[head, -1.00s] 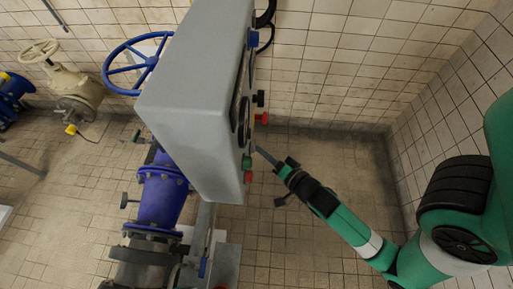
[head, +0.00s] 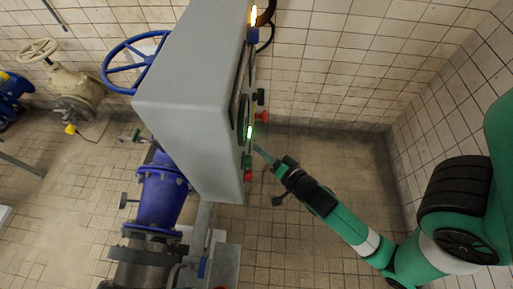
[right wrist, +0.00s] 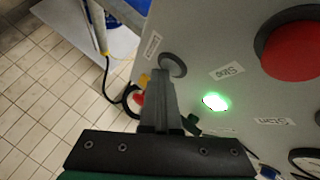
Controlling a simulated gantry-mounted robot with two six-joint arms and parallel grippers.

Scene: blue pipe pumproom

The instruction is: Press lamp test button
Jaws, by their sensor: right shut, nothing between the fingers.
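The grey control cabinet (head: 190,110) stands in the middle of the head view, its panel face turned right and seen edge-on. My right gripper (head: 258,150) is shut and empty, its tips at the lower part of that face. In the right wrist view the gripper (right wrist: 158,75) overlaps a round dark-rimmed control (right wrist: 173,65) on the panel; whether it touches is unclear. A lit green lamp (right wrist: 215,102) glows beside it. It also shows in the head view (head: 250,131), with a lit orange lamp (head: 254,14) above. I cannot tell which control is lamp test.
A large red button (right wrist: 292,48) is at the upper right of the wrist view. Blue pipework (head: 162,195) and a blue handwheel (head: 135,65) lie left of the cabinet. Tiled floor right of the cabinet (head: 320,160) is free, bounded by tiled walls.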

